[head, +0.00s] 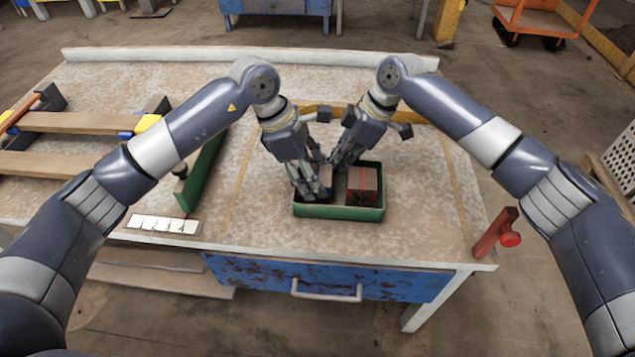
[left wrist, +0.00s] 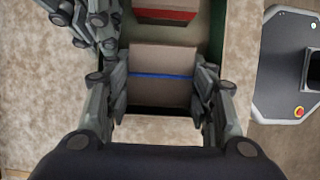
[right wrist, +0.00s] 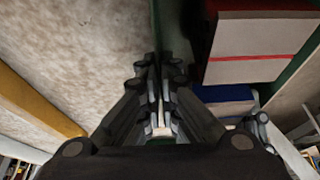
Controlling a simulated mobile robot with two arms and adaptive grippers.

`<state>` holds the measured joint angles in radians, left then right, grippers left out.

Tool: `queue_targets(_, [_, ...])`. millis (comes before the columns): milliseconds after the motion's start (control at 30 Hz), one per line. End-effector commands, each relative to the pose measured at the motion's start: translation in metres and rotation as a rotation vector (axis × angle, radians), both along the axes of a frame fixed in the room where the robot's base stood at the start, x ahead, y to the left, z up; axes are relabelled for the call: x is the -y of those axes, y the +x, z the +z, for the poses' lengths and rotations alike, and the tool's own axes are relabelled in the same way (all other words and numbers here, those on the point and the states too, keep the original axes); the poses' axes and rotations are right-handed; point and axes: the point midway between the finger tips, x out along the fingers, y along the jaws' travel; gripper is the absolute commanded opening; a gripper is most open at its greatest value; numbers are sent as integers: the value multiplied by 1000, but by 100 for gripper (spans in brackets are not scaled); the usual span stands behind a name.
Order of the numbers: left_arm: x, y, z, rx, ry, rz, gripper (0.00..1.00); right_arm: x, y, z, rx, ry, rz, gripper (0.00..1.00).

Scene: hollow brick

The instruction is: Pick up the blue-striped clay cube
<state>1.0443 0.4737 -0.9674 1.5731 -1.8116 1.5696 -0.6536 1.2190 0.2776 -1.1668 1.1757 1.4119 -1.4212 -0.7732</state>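The blue-striped clay cube (left wrist: 163,60) is grey-brown with a blue line across its top in the left wrist view. My left gripper (left wrist: 162,88) has its fingers against two opposite sides of it and looks shut on it. In the head view my left gripper (head: 312,186) is down in the left part of a green tray (head: 338,212) and hides most of the cube. My right gripper (head: 342,162) hangs at the tray's back edge, close beside the left one. In the right wrist view my right gripper (right wrist: 160,85) has its fingertips together, with nothing between them.
A red-striped cube (head: 362,182) sits in the tray's right part. A green block (head: 203,172) and a numbered white strip (head: 162,224) lie to the left. A red clamp (head: 495,234) is on the table's right edge. The table right of the tray is clear.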

Motion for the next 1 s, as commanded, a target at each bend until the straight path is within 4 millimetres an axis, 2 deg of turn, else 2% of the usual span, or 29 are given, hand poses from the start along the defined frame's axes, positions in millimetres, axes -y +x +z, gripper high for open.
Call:
queue_targets(267, [0, 0, 2, 1, -1, 0, 26, -1, 0, 1, 1, 2, 1, 0])
queue_targets(367, [0, 1, 9, 2, -1, 0, 26, -1, 0, 1, 1, 2, 1, 0])
queue_targets(800, [0, 1, 88, 4, 0, 0, 26, -1, 0, 1, 1, 2, 1, 0])
queue_targets(1000, [0, 0, 101, 1, -1, 0, 26, -1, 0, 1, 1, 2, 1, 0])
